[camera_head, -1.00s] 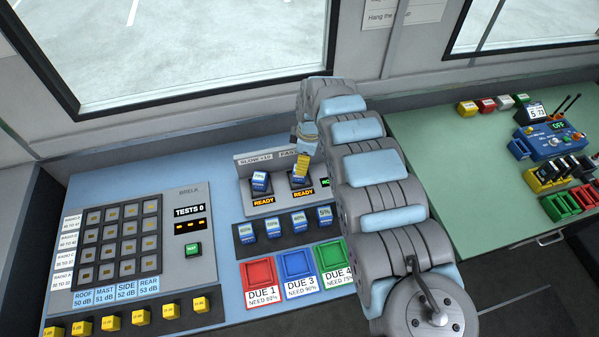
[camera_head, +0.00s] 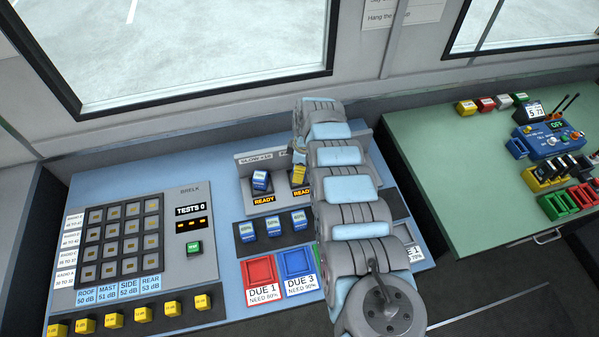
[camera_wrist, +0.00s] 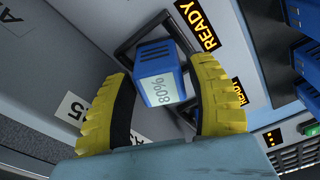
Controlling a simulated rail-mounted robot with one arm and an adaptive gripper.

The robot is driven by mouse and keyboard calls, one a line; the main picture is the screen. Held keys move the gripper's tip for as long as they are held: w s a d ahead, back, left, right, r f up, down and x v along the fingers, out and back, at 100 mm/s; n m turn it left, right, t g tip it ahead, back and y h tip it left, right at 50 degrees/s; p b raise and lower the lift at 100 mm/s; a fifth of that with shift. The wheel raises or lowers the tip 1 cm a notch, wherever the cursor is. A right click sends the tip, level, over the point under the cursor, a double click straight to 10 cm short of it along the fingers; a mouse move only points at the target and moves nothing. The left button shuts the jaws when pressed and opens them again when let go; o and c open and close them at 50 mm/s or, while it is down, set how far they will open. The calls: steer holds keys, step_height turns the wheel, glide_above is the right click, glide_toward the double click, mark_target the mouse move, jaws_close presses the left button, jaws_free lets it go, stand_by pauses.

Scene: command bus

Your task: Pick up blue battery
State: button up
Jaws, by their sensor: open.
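A blue battery (camera_wrist: 158,70) with a pale label, seemingly 80%, sits in a charger slot marked READY in the wrist view. The yellow fingers of my gripper (camera_wrist: 166,95) are open, one on each side of it; whether they touch it I cannot tell. In the head view my gripper (camera_head: 299,172) is over the right charger slot and mostly covers this battery. Another blue battery (camera_head: 260,181) stands in the left charger slot. More blue batteries (camera_head: 273,226) stand in a dark rack in front of the charger.
A red tray (camera_head: 260,270) and a blue tray (camera_head: 296,264) lie in front of the rack. A button panel (camera_head: 120,240) is to the left, with yellow blocks (camera_head: 144,314) along its front. A green table (camera_head: 440,150) is to the right. My arm hides the rack's right part.

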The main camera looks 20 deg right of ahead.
steer(key=shift+f, duration=0.25)
jaws_close()
stand_by(0.3)
